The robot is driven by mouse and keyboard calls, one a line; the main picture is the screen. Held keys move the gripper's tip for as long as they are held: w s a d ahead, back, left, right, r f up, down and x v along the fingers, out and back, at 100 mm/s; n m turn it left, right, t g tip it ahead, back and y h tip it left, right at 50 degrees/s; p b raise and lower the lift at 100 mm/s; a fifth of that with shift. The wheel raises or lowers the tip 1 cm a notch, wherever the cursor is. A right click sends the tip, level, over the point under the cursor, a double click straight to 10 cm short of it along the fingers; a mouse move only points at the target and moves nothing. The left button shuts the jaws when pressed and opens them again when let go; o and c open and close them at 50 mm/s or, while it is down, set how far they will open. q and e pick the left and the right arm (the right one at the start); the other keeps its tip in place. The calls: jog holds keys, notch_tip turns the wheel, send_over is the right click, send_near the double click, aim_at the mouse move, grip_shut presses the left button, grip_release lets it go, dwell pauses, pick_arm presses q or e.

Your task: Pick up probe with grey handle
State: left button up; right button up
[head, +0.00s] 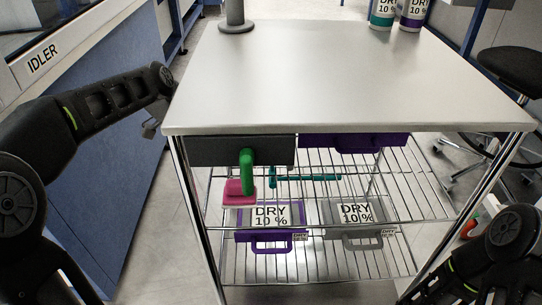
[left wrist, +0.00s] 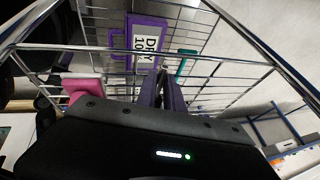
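I cannot make out a probe with a grey handle for certain. A grey upright post (head: 235,14) on a round base stands at the far left of the tabletop. On the rack below are a green-handled thing (head: 247,172), a pink block (head: 239,192) and a thin teal tool (head: 305,178). My left gripper is seen from its wrist camera (left wrist: 160,88); its two dark fingers lie close together over the rack, beside the purple "DRY 10 %" case, and whether they are shut is unclear. Part of my right arm shows in the lower right; its gripper is out of view.
The steel tabletop (head: 320,75) is mostly bare, with labelled bottles (head: 384,12) at its back. A dark box (head: 222,151) and a purple one (head: 350,143) sit under its front edge. Purple (head: 242,218) and grey (head: 384,231) cases lie on the wire rack. A black stool (head: 515,70) stands right.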

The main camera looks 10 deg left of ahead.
pick_arm(q)
grip_shut()
dwell(0.4)
jog(key=shift+r+p, duration=0.65)
jog(key=shift+r, duration=0.15)
jog(key=s+a+p, duration=0.1)
jog(key=s+a, duration=0.5)
notch_tip(320, 180, up, 14)
jog(key=p, duration=0.5)
jog(key=shift+w+d+f, duration=0.15)
jog(key=shift+d+f, duration=0.1)
